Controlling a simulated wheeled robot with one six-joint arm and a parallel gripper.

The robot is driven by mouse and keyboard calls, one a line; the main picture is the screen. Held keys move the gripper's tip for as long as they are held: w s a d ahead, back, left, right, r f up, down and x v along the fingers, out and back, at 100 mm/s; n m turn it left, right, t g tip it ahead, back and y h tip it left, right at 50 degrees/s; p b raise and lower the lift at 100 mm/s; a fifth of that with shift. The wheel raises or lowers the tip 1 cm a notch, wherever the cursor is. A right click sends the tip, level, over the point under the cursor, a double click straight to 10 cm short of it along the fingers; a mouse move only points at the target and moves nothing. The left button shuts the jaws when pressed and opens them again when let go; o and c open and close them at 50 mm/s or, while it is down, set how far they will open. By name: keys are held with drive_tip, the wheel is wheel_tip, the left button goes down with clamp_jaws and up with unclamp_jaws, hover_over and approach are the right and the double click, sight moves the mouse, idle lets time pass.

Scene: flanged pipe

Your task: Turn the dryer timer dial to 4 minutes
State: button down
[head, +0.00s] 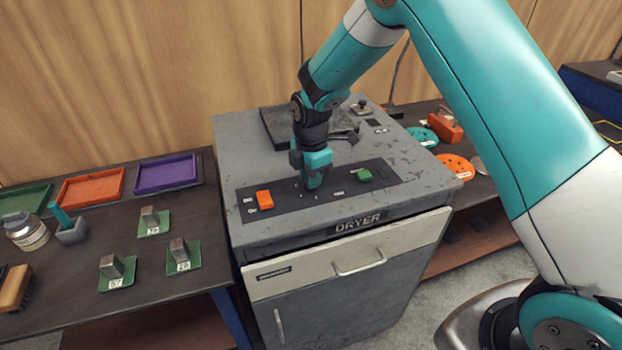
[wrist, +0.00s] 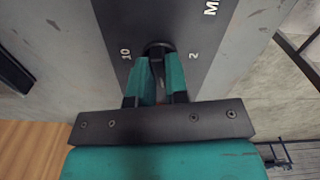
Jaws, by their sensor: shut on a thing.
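The grey dryer (head: 358,222) stands in the middle of the head view, with a dark control strip (head: 288,203) along its top. My gripper (head: 313,184) points down onto this strip, between an orange block-shaped control and a green one. In the wrist view my gripper (wrist: 159,72) has its two teal fingers shut on the dark round timer dial (wrist: 158,48). The marks "10" (wrist: 126,54) and "2" (wrist: 194,55) show on either side of the dial. In the head view the gripper hides the dial. I cannot tell where the dial's pointer stands.
The orange control (head: 265,199) and green control (head: 364,175) sit on the strip beside my gripper. A dark tray-like plate (head: 270,128) lies behind it. The left bench holds green pads with metal blocks, a jar and coloured trays (head: 166,174). Orange and teal discs lie on the right.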

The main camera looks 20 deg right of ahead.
drive_tip(key=shift+n+b, duration=0.3)
drive_tip(key=shift+n, duration=1.3)
drive_tip(key=shift+r, duration=0.1)
drive_tip(key=c, duration=1.1)
unclamp_jaws()
wheel_tip(320, 180, up, 17)
drive_tip(key=b, duration=0.3)
drive_tip(key=shift+d+r, duration=0.1)
drive_tip(key=shift+r, duration=0.05)
drive_tip(key=s+a+m+y, duration=0.1)
drive_tip(key=s+m, duration=0.4)
drive_tip(key=s, duration=0.5)
drive_tip(key=s+a+m+y, duration=0.1)
drive_tip(key=s+a+m, duration=0.1)
drive_tip(key=s+m, duration=0.4)
drive_tip(key=s+a+m+y, duration=0.1)
drive_tip(key=s+m, duration=0.4)
drive_tip(key=s, duration=1)
drive_tip(key=shift+a+m+y, duration=0.3)
drive_tip(key=shift+a+y, duration=0.1)
drive_tip(key=shift+y, duration=0.2)
